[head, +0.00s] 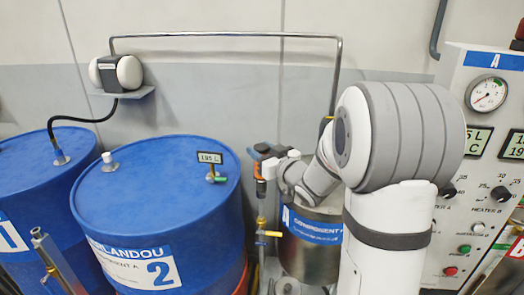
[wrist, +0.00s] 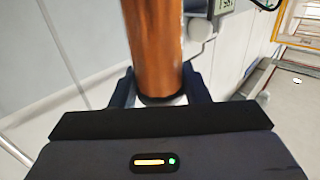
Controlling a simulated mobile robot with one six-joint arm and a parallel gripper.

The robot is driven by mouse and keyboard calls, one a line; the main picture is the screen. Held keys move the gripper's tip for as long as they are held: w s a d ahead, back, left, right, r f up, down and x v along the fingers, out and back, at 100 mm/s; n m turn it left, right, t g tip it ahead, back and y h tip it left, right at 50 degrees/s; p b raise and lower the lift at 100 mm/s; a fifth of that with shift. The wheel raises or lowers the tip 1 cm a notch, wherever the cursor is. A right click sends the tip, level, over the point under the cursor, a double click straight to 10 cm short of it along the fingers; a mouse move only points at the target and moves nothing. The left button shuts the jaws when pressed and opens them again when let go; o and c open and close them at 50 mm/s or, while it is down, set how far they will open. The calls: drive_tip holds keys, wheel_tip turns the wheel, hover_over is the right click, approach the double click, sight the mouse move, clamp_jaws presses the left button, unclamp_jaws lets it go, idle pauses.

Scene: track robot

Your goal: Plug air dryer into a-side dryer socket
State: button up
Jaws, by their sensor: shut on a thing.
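The air dryer appears to be the orange-brown cylinder (wrist: 153,45) with a dark ring at its lower end in the wrist view. My gripper (wrist: 159,88) is shut on it, with one dark finger on each side. In the head view my gripper (head: 262,160) is right of the drum marked 2, and a small orange part (head: 261,188) shows below it. The cylinder's far end is cut off in the wrist view. A white-capped fitting (head: 108,161) stands on the drum's top. I cannot tell whether it is the a-side dryer socket; no label shows.
Blue drum 2 (head: 150,205) and blue drum 1 (head: 35,165) stand at left. A steel tank (head: 312,258) and yellow-handled valve (head: 268,234) are below my gripper. A white control panel (head: 480,155) is at right. A pump (head: 115,73) with pipe is on the wall.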

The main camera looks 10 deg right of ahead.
drive_tip(key=shift+f, duration=0.25)
drive_tip(key=o, duration=1.4)
drive_tip(key=shift+o, duration=0.2)
drive_tip(key=b+v, duration=0.2)
drive_tip(key=v, duration=0.6)
drive_tip(key=shift+w, duration=0.1)
